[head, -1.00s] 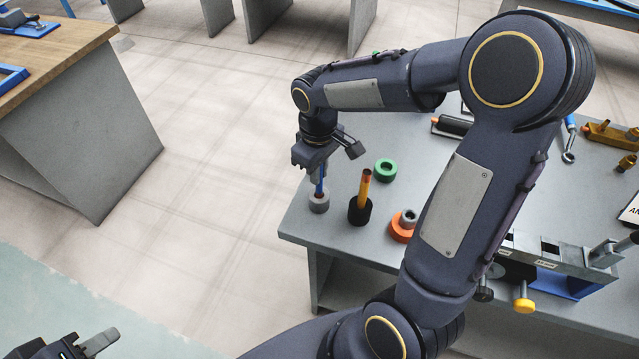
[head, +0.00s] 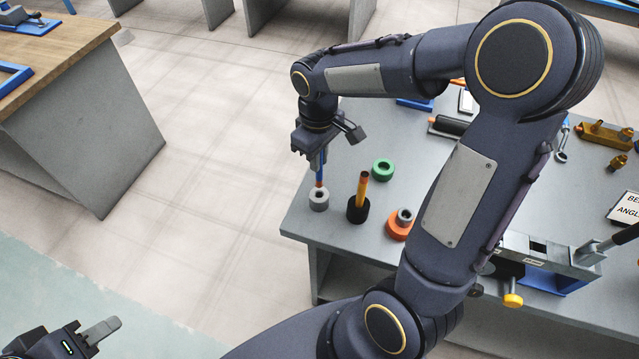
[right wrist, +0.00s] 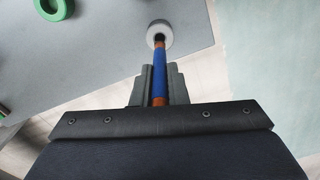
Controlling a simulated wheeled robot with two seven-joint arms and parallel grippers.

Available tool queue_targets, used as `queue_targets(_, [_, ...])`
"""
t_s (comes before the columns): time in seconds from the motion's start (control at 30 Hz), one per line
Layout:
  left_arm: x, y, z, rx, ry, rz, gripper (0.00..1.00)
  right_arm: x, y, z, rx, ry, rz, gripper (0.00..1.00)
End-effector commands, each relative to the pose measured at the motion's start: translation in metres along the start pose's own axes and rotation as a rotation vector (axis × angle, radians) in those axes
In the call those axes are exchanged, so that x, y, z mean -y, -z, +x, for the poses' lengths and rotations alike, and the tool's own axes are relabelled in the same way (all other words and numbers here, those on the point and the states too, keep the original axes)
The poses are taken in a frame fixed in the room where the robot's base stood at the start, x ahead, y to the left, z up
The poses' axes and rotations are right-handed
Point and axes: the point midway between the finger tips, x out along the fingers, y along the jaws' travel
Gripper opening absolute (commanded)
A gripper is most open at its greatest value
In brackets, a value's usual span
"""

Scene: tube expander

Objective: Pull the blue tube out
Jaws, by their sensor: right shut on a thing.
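The blue tube (head: 320,171) stands upright in my right gripper (head: 316,152), with a copper-coloured lower part showing beneath the blue. In the right wrist view the jaws (right wrist: 159,86) are shut around the tube (right wrist: 159,67). The grey ring-shaped holder (head: 318,200) is directly below on the table corner; it also shows in the right wrist view (right wrist: 158,34). I cannot tell whether the tube's lower end is still inside the holder's hole. My left gripper (head: 98,334) is at the bottom left, far from the tube, with its jaws only partly visible.
A black holder (head: 357,213) with a yellow-orange tube (head: 362,188) stands just right of the grey holder. A green ring (head: 383,169) and an orange ring (head: 398,228) lie nearby. A clamp bench tool (head: 545,255) is at the right. Open floor lies left of the table.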

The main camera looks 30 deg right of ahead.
Motion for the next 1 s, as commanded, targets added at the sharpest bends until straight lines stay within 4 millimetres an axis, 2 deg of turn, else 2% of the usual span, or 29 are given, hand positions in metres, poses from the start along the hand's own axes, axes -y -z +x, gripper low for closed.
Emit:
queue_targets(0.7, [-0.012, 0.013, -0.026, 0.0, 0.0, 0.0, 0.36, 0.0, 0.0, -0.038, -0.002, 0.0, 0.0, 0.0])
queue_targets(1.0, [-0.012, 0.013, -0.025, 0.0, 0.0, 0.0, 0.36, 0.0, 0.0, -0.038, -0.001, 0.0, 0.0, 0.0])
